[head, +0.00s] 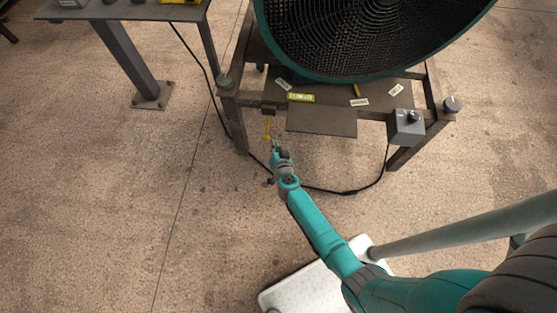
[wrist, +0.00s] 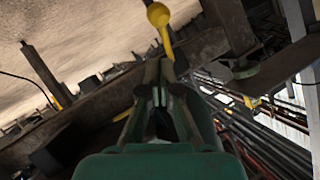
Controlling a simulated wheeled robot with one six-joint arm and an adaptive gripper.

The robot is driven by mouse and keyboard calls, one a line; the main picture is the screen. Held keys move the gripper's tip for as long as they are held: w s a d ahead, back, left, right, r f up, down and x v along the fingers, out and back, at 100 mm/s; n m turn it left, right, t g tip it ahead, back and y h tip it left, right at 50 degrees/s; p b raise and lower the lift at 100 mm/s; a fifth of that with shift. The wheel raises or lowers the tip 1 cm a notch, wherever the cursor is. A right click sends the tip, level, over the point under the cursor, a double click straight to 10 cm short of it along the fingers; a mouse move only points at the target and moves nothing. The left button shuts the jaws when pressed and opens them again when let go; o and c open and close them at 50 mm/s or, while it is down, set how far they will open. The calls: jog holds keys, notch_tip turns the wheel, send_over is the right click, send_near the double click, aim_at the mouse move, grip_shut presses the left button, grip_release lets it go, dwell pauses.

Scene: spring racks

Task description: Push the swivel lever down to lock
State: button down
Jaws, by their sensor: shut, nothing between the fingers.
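The swivel lever (head: 267,127) is a thin yellow rod at the left front of the dark metal stand, just below a small dark block on the front beam. In the wrist view the lever (wrist: 160,22) shows a yellow ball knob at the top and a shaft running down to just beyond my fingertips. My gripper (head: 275,146) is at the lower end of the lever in the head view. In the wrist view my gripper (wrist: 160,72) is shut and empty, its tips close to the lever; I cannot tell whether they touch. The lever's mount is partly hidden behind the fingers.
The stand (head: 240,125) carries a large round fan (head: 370,35) with a teal rim. A grey box with a knob (head: 406,125) sits at its right front. A black cable (head: 340,191) lies on the floor. A table (head: 120,10) stands at upper left. Floor at left is clear.

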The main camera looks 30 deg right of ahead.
jog(key=v, duration=0.7)
jog(key=shift+s+f, duration=0.2)
jog(key=shift+s, duration=0.05)
jog(key=shift+a, duration=0.1)
jog(key=s+r+n+t, duration=0.1)
jog(key=s+r, duration=0.3)
jog(key=s, duration=0.3)
jog(key=s+r+n+y, duration=0.15)
jog(key=s+r, duration=0.25)
jog(key=s, duration=0.4)
jog(key=s+r+n+t, duration=0.1)
jog(key=s+r, duration=0.3)
jog(key=s, duration=0.3)
jog(key=s+a+r+n+y, duration=0.1)
jog(key=s+r+n, duration=0.1)
jog(key=s+r, duration=0.5)
jog(key=s+a+r+n+y, duration=0.1)
jog(key=s+a+r+n, duration=0.1)
jog(key=s+r, duration=0.5)
notch_tip(320, 180, up, 6)
jog(key=shift+s+a+f+n, duration=0.15)
jog(key=shift+a+f+n, duration=0.05)
jog(key=shift+n, duration=0.35)
